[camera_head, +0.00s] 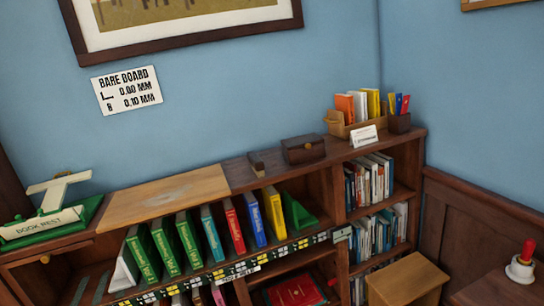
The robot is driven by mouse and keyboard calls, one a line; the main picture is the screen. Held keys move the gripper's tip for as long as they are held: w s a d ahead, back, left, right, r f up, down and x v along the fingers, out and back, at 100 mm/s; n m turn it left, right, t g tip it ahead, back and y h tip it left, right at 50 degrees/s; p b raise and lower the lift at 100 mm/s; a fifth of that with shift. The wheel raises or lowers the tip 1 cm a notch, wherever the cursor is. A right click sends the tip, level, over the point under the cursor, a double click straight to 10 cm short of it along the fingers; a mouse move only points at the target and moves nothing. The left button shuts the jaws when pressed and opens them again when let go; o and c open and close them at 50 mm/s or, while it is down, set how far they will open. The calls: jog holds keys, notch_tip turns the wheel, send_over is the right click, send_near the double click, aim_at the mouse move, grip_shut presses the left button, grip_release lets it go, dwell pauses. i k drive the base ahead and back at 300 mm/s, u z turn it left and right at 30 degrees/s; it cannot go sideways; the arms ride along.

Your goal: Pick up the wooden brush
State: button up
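A small dark brown block (257,164), which may be the wooden brush, lies on top of the bookcase (205,184) near its middle. It is just left of a dark wooden box (303,149) and appears apart from it. It is too small to make out bristles or a handle. My gripper is not in view.
A pale board (165,195) lies on the bookcase top, with a green and white book rest (48,212) further left. A file box (354,122) and a dark pen holder (399,123) stand right. A wooden stool (408,278) stands in front; a red-handled bell (522,262) sits lower right.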

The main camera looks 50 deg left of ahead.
aim_at(257, 165)
jog(key=u, duration=0.05)
jog(key=i, duration=1.45)
jog(key=u, duration=1.2)
jog(key=i, duration=1.2)
jog(key=u, duration=0.8)
jog(key=k, duration=0.5)
jog(key=u, duration=0.25)
jog(key=i, duration=0.55)
jog(key=z, duration=0.15)
